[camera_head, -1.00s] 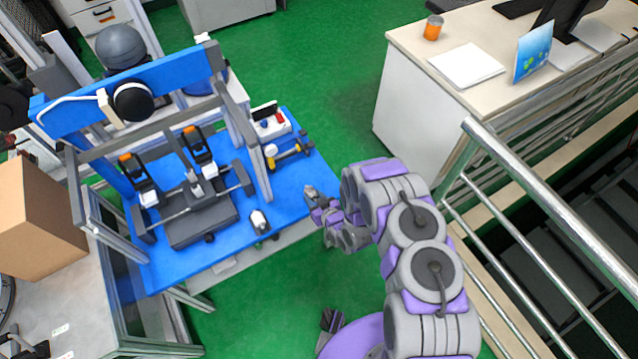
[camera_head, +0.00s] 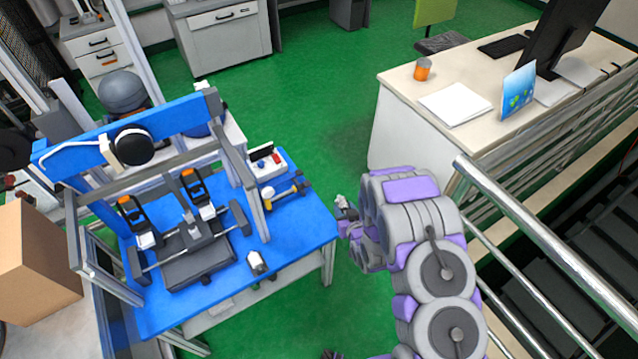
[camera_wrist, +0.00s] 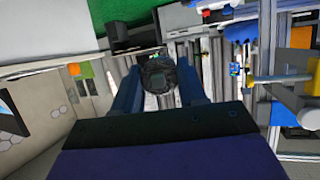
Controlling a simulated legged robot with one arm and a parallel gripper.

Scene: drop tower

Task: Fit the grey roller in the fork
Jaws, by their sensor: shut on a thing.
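My gripper (camera_wrist: 160,84) is shut on a dark grey round piece (camera_wrist: 158,72), which shows end-on between the two fingertips in the wrist view. I take this to be the grey roller. In the head view my gripper (camera_head: 345,208) is small and mostly hidden behind my arm, just right of the blue table (camera_head: 300,233). The blue test rig (camera_head: 180,135) stands on that table. A small grey bracket with a pale top (camera_head: 256,263) stands at the table's front edge. I cannot tell surely which part is the fork.
A metal handrail (camera_head: 540,225) runs along the right side. A desk (camera_head: 392,90) with an orange can (camera_head: 422,69) stands behind it. A yellow-and-grey tool (camera_head: 280,195) and a white control box (camera_head: 268,165) are on the blue table. Green floor is clear between table and desk.

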